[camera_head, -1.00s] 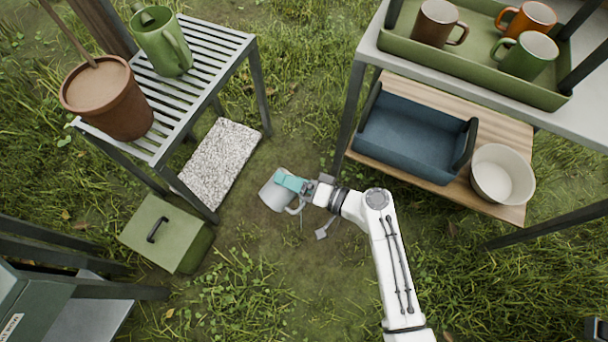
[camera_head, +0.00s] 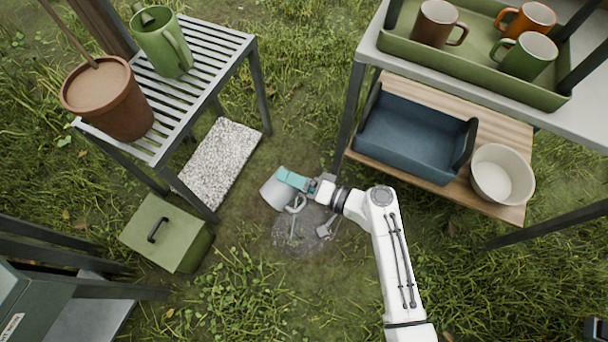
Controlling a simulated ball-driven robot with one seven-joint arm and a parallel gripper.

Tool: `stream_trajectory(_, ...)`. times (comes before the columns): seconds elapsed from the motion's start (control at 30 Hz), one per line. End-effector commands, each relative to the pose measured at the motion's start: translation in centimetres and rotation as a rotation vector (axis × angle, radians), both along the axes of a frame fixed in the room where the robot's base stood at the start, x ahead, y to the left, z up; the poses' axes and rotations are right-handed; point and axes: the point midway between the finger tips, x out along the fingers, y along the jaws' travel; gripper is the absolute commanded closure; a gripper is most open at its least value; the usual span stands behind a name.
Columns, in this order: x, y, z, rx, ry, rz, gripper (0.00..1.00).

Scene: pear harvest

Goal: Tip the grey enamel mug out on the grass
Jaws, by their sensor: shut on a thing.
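The grey enamel mug (camera_head: 275,195) is in the middle of the view, tilted over, with its handle to the right. My gripper (camera_head: 295,180), with teal fingers, reaches it from the right and is shut on it. The fingers cover part of the mug's upper right side. Its inside is hidden from this view. A dark, wet-looking patch (camera_head: 280,238) lies on the grass and bare soil below and to the right of the mug. A pale streak (camera_head: 293,230) shows below the handle.
A slatted table (camera_head: 205,57) with a green jug (camera_head: 163,45) and brown pot (camera_head: 108,100) stands at left. A speckled slab (camera_head: 220,160) and green box (camera_head: 165,235) lie near it. Shelves with a blue crate (camera_head: 410,142) stand at right. Grass in front is clear.

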Motion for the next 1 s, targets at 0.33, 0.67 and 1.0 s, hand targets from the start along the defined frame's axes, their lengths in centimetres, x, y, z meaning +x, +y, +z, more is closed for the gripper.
stream_trajectory(0.33,0.26,-0.16,0.10,0.027,0.027,0.000,0.61)
stream_trajectory(0.67,0.56,-0.44,0.14,0.052,0.054,-0.001,0.61)
stream_trajectory(1.0,0.85,-0.74,0.19,0.077,0.082,0.000,0.61)
